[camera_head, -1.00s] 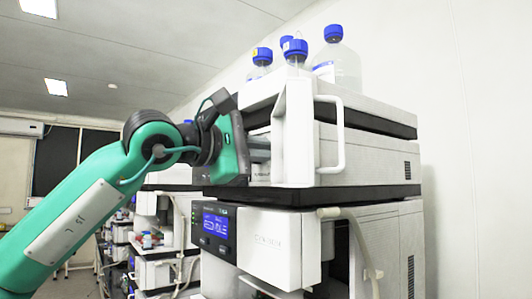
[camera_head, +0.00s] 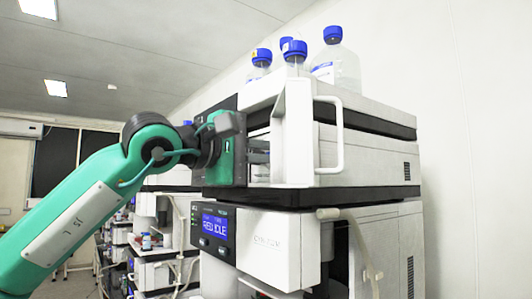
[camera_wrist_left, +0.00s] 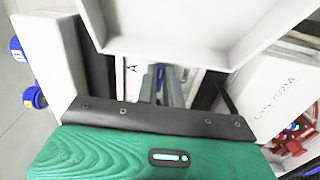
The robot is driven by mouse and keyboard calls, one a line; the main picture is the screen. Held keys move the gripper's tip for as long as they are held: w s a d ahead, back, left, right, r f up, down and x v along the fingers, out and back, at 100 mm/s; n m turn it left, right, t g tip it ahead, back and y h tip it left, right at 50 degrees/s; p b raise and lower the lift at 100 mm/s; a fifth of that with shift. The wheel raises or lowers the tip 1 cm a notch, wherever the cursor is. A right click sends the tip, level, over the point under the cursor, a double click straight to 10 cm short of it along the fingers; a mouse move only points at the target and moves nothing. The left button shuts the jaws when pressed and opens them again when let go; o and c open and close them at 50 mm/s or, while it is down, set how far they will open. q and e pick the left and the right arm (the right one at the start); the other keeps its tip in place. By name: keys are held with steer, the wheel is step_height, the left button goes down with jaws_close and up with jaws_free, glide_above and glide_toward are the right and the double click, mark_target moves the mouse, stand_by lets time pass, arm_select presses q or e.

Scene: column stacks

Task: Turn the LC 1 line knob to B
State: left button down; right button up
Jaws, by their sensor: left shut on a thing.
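My left gripper (camera_head: 261,158) reaches into the open front recess of the upper white instrument module (camera_head: 370,148). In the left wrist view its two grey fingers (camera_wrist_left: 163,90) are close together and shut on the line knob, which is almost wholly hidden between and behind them. A small blue patch shows at the fingertips. A letter "A" (camera_wrist_left: 132,68) is on the white panel left of the fingers. No "B" mark can be made out, and the knob's pointing direction cannot be read. My right gripper is in neither view.
A white frame with a handle (camera_head: 330,135) stands just right of the gripper. Blue-capped bottles (camera_head: 295,55) stand on top. Below is a module with a lit display (camera_head: 214,226). A white wall is at right.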

arm_select(q)
steer(key=c, duration=1.5)
jaws_free()
steer(key=shift+c, duration=0.2)
steer(key=shift+s, duration=0.1)
